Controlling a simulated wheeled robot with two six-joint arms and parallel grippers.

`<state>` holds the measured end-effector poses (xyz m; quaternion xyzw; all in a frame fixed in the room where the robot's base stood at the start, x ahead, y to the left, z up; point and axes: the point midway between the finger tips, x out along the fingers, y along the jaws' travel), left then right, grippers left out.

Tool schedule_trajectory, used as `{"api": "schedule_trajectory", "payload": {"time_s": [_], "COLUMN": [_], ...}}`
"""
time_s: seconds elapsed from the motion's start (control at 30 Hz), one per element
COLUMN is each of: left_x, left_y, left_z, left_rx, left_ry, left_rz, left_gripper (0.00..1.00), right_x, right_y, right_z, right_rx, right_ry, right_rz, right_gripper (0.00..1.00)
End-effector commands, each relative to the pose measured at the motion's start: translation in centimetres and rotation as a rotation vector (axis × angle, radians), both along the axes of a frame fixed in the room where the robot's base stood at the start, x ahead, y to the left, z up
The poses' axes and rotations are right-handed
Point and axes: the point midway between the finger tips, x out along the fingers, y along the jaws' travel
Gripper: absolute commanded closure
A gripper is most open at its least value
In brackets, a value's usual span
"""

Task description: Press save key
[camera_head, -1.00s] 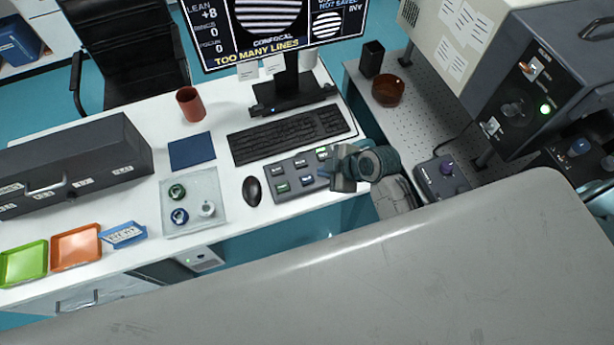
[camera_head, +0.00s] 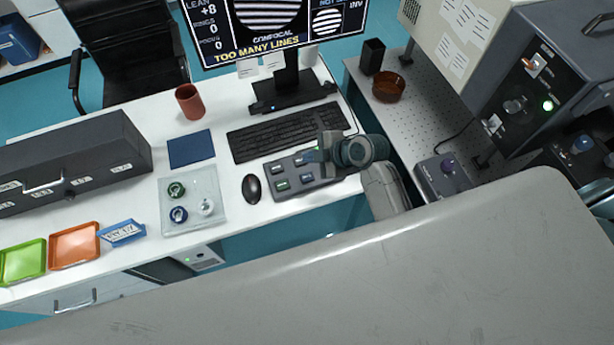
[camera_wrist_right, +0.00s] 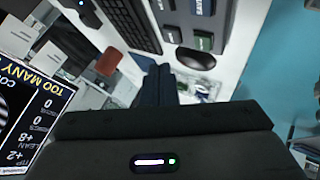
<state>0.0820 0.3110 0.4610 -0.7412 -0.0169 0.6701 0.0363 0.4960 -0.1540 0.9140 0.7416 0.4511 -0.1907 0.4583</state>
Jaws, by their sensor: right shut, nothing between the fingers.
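The keypad (camera_wrist_right: 186,22) also shows at the top of the right wrist view, partly cut off. My right gripper (camera_head: 321,152) is shut and empty. It hovers over the keypad's right end and hides some keys there. Its fingers (camera_wrist_right: 160,84) show in the right wrist view, apart from the visible keys. My left gripper is not in view.
A black keyboard (camera_head: 287,133) lies behind the keypad, with a monitor (camera_head: 275,28) reading "TOO MANY LINES" beyond. The mouse (camera_head: 252,188) and a glass tray (camera_head: 192,215) lie to the left. A perforated table (camera_head: 420,115) with equipment stands to the right.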

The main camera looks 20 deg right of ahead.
Motion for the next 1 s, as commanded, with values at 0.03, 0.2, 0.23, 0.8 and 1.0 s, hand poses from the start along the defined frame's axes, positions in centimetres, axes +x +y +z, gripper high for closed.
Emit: {"api": "schedule_trajectory", "payload": {"time_s": [0.03,0.2,0.23,0.8,1.0], "left_x": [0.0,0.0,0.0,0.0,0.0], "left_y": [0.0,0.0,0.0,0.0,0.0], "left_z": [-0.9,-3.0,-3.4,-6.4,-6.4], "left_rx": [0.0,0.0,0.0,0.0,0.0], "left_ry": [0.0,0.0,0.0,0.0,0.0], "left_rz": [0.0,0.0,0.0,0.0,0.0], "left_gripper": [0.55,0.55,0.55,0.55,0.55], "right_x": [0.0,0.0,-0.1,0.0,0.0], "right_y": [0.0,0.0,0.0,0.0,0.0], "right_z": [-1.0,-3.4,-3.8,-7.8,-7.8], "right_rx": [0.0,0.0,0.0,0.001,0.001], "right_ry": [0.001,0.001,0.001,0.0,0.0], "right_rz": [0.001,0.0,0.0,-0.001,-0.001], "right_gripper": [1.0,1.0,1.0,1.0,1.0]}}
